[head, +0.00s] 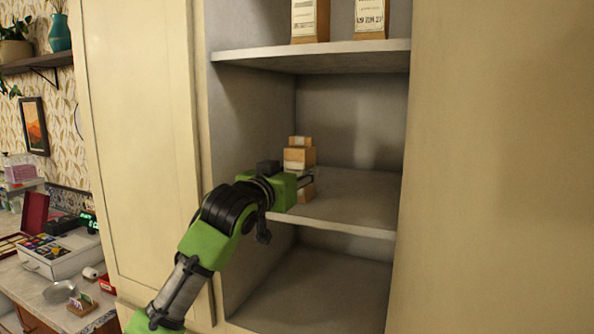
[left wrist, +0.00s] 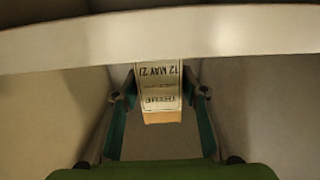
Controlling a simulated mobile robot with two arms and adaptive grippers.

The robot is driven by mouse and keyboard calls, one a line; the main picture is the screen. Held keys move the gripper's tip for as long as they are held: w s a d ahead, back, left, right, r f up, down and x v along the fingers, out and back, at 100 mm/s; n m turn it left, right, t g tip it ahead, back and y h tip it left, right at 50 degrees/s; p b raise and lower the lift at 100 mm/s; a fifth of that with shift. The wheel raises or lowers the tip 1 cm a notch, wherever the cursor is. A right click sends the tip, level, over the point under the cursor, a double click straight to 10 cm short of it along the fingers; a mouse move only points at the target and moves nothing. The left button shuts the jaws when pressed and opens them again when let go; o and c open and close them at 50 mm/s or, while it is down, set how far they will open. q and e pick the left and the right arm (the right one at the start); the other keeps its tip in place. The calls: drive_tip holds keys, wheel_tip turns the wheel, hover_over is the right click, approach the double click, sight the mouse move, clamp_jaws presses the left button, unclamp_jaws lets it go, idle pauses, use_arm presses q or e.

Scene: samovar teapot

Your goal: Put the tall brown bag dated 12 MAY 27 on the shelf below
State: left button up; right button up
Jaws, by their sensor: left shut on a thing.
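My left gripper (head: 306,182) is shut on a tall brown bag (head: 299,157) in the left part of the middle compartment. The bag looks upright, just above or on the middle shelf board (head: 350,205); I cannot tell whether it touches. The gripper covers its middle, and its lower end shows below the finger. In the left wrist view the bag (left wrist: 161,92) sits between the two fingers (left wrist: 160,110), its white label upside down and reading 12 MAY 2 and an unclear last digit. My right gripper is not in view.
Two brown bags with white labels, a left one (head: 309,20) and a right one (head: 371,18), stand on the upper shelf (head: 330,58). The middle shelf is clear to the right. The bottom compartment (head: 315,290) looks empty. A counter with boxes (head: 62,252) is at left.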

use_arm(q)
drive_tip(key=shift+s, duration=0.1)
drive_tip(key=o, duration=1.2)
drive_tip(key=shift+r, duration=0.1)
drive_tip(key=shift+s+a, duration=0.1)
drive_tip(key=shift+s, duration=0.2)
drive_tip(key=shift+b+v, duration=2)
drive_tip(key=shift+v, duration=3.65)
